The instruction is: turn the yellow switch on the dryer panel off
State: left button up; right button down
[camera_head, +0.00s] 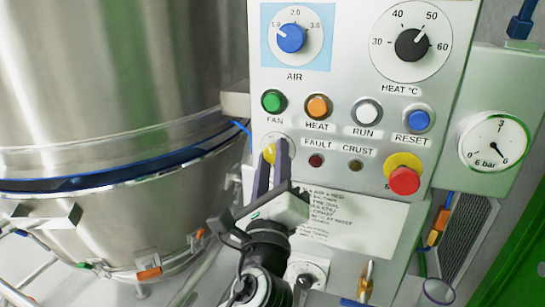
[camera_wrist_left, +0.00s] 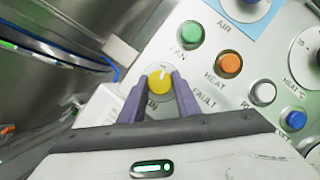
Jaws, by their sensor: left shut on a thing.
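The yellow switch (camera_wrist_left: 159,79) is a round knob with a pale mark on a light disc, on the dryer panel (camera_head: 340,112) below the green FAN button. In the head view it is partly hidden behind my left gripper's fingers (camera_head: 273,153). In the left wrist view the purple fingers (camera_wrist_left: 159,92) stand on either side of the knob, shut on it. The pale mark on the knob points up and slightly right in the wrist view. The label under the knob is mostly hidden by the fingers. My right gripper is not in view.
Close to the switch are the green FAN button (camera_head: 273,101), orange HEAT button (camera_head: 318,107) and red FAULT lamp (camera_head: 316,160). A red stop button (camera_head: 404,180) sits lower right. A large steel vessel (camera_head: 110,80) stands left of the panel.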

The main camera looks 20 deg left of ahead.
pick_arm(q)
jog(key=shift+n+g+y+p, duration=0.3)
jog(key=shift+n+g+y, duration=0.15)
jog(key=shift+n, duration=1.05)
jog(key=o, duration=1)
jog(key=shift+o, duration=0.2)
